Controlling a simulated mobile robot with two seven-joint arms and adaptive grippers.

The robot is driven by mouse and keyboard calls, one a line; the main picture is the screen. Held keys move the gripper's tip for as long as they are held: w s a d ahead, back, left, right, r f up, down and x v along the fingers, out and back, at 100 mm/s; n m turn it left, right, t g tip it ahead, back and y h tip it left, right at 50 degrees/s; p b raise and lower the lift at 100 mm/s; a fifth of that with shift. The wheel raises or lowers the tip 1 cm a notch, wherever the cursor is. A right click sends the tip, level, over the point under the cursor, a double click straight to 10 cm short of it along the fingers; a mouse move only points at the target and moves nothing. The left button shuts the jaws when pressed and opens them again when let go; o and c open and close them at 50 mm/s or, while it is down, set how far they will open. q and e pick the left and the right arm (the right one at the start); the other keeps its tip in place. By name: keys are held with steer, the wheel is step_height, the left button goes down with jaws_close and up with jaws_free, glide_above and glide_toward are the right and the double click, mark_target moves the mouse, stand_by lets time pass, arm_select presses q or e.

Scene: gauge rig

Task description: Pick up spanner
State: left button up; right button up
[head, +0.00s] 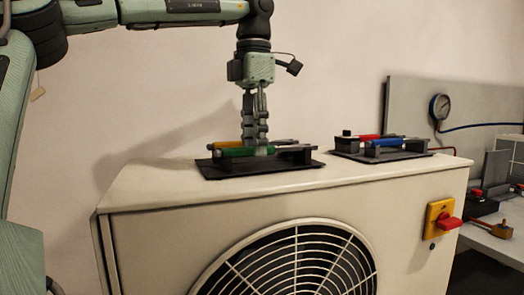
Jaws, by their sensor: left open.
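My left gripper (256,150) points straight down over the dark mat (215,171) on top of the beige fan unit. Its jaws are open, and the fingertips are at the green-handled tool (232,152). I cannot tell whether they touch it. A yellow-handled tool (283,142) lies just behind, partly hidden by the fingers. Both rest across dark holders. I cannot make out a clear spanner shape, so I cannot tell which item it is. My right gripper is not in view.
A second dark mat (405,156) on the fan unit (160,190) holds a red tool (369,137) and a blue tool (386,142). A round gauge (440,106) is on the grey panel behind. A red switch (448,222) sticks out in front.

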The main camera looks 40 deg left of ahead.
arm_select(q)
steer(key=c, duration=0.3)
jaws_close()
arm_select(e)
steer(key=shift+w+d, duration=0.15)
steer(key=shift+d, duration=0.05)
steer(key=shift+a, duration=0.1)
